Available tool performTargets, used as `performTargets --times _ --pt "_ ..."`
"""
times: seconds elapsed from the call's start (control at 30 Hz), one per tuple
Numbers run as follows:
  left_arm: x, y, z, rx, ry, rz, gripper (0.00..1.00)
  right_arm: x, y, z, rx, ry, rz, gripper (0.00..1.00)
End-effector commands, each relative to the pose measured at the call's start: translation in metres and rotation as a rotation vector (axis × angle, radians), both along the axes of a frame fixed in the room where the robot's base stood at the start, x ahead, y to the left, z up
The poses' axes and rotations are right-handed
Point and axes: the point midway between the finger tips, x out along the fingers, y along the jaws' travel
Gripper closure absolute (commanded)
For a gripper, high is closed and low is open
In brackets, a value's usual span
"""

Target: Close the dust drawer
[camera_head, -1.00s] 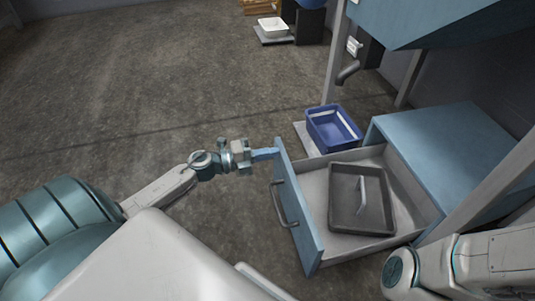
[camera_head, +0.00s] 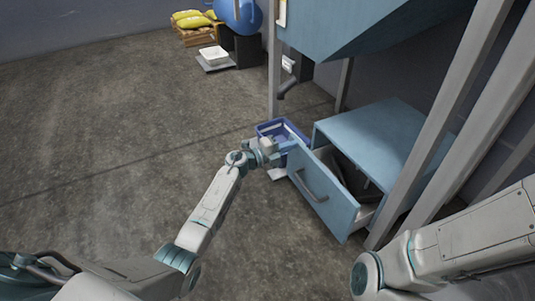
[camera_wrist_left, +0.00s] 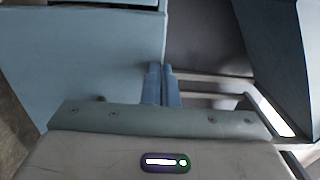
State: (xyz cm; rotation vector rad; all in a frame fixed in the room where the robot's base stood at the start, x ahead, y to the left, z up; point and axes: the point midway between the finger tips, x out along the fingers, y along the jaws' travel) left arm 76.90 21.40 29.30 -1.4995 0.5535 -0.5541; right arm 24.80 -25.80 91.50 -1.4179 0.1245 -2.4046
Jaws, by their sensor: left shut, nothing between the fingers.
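The dust drawer (camera_head: 335,212) has a light blue front with a grey bar handle (camera_head: 304,186). It stands partly out of the blue cabinet (camera_head: 385,135). A dark tray (camera_head: 350,178) shows inside it, mostly hidden by the drawer front and the cabinet top. My left gripper (camera_head: 290,146) is shut and empty at the far upper corner of the drawer front. In the left wrist view its fingertips (camera_wrist_left: 161,72) are together beside a blue panel; whether they touch it I cannot tell. My right arm comes in at the lower right, its gripper out of view.
A blue bin (camera_head: 270,129) stands on the floor just behind my left gripper. Grey frame posts (camera_head: 440,115) rise right of the drawer, and a blue hopper (camera_head: 370,25) hangs above. The concrete floor at left is clear.

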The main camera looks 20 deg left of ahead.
Motion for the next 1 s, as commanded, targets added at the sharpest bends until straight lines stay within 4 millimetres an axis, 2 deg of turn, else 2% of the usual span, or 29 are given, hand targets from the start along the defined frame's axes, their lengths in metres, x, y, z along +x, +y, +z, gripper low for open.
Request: performTargets --times 0.1,0.4,0.63,1.0 --pt "0.024 -0.021 -0.001 -0.002 -0.001 -0.001 1.00 0.001 0.000 -0.006 -0.001 0.003 0.001 0.64" --pt "0.063 -0.053 -0.002 0.000 0.000 0.001 1.00 0.004 0.001 -0.017 -0.005 0.020 0.003 0.64" --pt "0.075 -0.064 -0.001 0.000 0.000 0.001 1.00 0.006 0.001 -0.019 -0.008 0.034 0.006 0.64" --pt "0.079 -0.066 0.002 0.000 -0.004 0.005 1.00 0.006 0.001 -0.020 -0.008 0.033 0.005 0.64"
